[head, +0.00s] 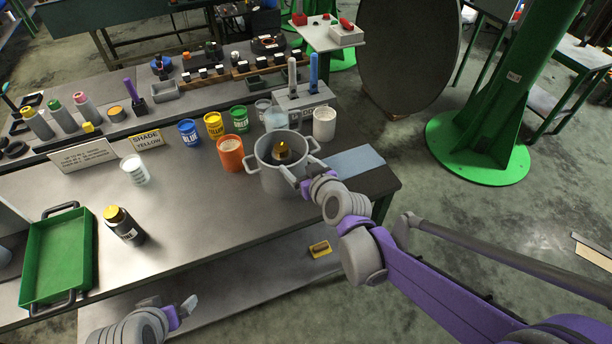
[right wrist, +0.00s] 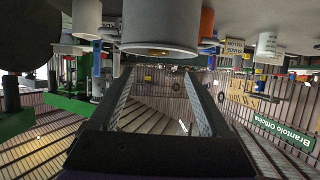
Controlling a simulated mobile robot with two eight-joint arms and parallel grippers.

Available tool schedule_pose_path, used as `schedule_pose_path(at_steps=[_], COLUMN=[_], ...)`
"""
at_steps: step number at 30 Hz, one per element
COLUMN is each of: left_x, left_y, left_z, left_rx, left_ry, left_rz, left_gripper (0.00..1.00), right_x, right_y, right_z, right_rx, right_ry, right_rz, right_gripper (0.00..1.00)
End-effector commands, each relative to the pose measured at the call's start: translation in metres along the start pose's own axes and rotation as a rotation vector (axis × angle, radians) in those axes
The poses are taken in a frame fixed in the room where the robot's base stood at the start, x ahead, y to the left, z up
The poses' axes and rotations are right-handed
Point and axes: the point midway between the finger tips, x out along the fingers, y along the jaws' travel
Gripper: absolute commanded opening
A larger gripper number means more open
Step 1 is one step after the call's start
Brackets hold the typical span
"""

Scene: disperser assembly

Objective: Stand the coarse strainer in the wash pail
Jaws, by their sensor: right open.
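A grey metal two-handled pot (head: 270,180), which looks like the wash pail, stands at the right part of the bench. A small dark piece with a brass-yellow top (head: 281,150) is inside it. It may be the coarse strainer; its lower part and exact tilt are unclear. The pot also shows upside down in the right wrist view (right wrist: 160,22). My right gripper (head: 298,184) is at the pot's front right side, open, with nothing between its fingers (right wrist: 162,108). My left gripper (head: 188,307) is low at the front edge, away from the pot; its finger gap is unclear.
Orange (head: 231,155), blue (head: 189,134), yellow (head: 214,126) and green (head: 239,120) cans stand left of and behind the pot. A white can (head: 324,124) is behind right. A green tray (head: 55,260) and a dark bottle (head: 122,226) are at left. The front middle bench is clear.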

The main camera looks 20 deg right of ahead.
Motion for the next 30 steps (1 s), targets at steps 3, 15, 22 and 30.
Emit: schedule_pose_path(at_steps=[3, 15, 22, 30], left_x=[0.000, 0.000, 0.000, 0.000], left_y=[0.000, 0.000, 0.000, 0.000], left_z=[0.000, 0.000, 0.000, 0.000], left_rx=[0.000, 0.000, 0.000, 0.000], left_ry=[0.000, 0.000, 0.000, 0.000], left_rz=[0.000, 0.000, 0.000, 0.000], left_gripper=[1.00, 1.00, 1.00, 1.00], right_x=[-0.021, -0.150, -0.172, -0.171], right_y=[-0.013, -0.032, -0.026, -0.026], right_z=[0.013, 0.122, 0.138, 0.138], right_rx=[0.004, 0.053, 0.065, 0.065], right_ry=[-0.078, -0.590, -0.664, -0.662], right_rz=[-0.029, 0.031, 0.079, 0.077], right_gripper=[0.82, 0.82, 0.82, 0.82])
